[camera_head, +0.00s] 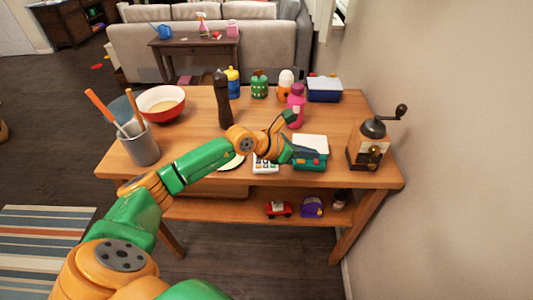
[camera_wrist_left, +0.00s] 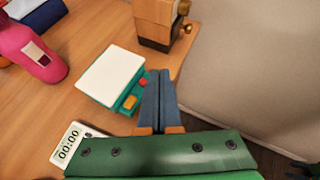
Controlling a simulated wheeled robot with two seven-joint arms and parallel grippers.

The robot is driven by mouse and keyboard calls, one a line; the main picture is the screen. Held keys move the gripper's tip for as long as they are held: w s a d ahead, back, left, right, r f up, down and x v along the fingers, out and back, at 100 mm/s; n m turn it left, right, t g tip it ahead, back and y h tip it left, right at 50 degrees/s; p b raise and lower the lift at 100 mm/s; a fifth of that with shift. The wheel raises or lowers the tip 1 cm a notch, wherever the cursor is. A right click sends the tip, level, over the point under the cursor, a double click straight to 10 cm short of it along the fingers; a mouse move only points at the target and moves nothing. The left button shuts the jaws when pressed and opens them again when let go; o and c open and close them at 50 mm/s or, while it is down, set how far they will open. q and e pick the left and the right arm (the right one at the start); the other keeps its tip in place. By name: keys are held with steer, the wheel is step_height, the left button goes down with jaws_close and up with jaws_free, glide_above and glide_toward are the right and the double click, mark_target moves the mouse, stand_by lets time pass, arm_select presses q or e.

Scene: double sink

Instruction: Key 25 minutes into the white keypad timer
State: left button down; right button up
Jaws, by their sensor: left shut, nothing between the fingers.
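The white keypad timer (camera_head: 265,167) lies on the wooden table near its front edge, partly covered by my left arm in the head view. In the left wrist view the timer (camera_wrist_left: 70,146) is at the lower left, its display reads 00:00, and its keys are mostly hidden behind my gripper's body. My left gripper (camera_head: 302,154) is shut and empty, to the right of the timer and beside a teal toy register. The shut fingers (camera_wrist_left: 160,85) show in the left wrist view, apart from the timer.
The teal register with a white top (camera_head: 311,141) stands right of the timer. A coffee grinder (camera_head: 370,145) is further right, a pink bottle (camera_head: 297,103) behind. A dark pepper mill (camera_head: 222,100), red bowl (camera_head: 161,102) and utensil cup (camera_head: 139,148) stand to the left.

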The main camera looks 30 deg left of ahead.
arm_select(q)
steer(key=a+r+m+y, duration=0.2)
steer(key=a+y, duration=0.5)
steer(key=a, duration=0.8)
steer(key=shift+a+r+g+y, duration=0.15)
steer(key=shift+r+g+y, duration=0.15)
steer(key=shift+r, duration=0.15)
steer(key=shift+w+f, duration=0.1)
step_height(320, 180, down, 8)
steer(key=b, duration=0.6)
steer(key=shift+f, duration=0.35)
steer(key=shift+b, duration=0.3)
steer(key=shift+f+b, duration=0.4)
steer(key=shift+b, duration=0.1)
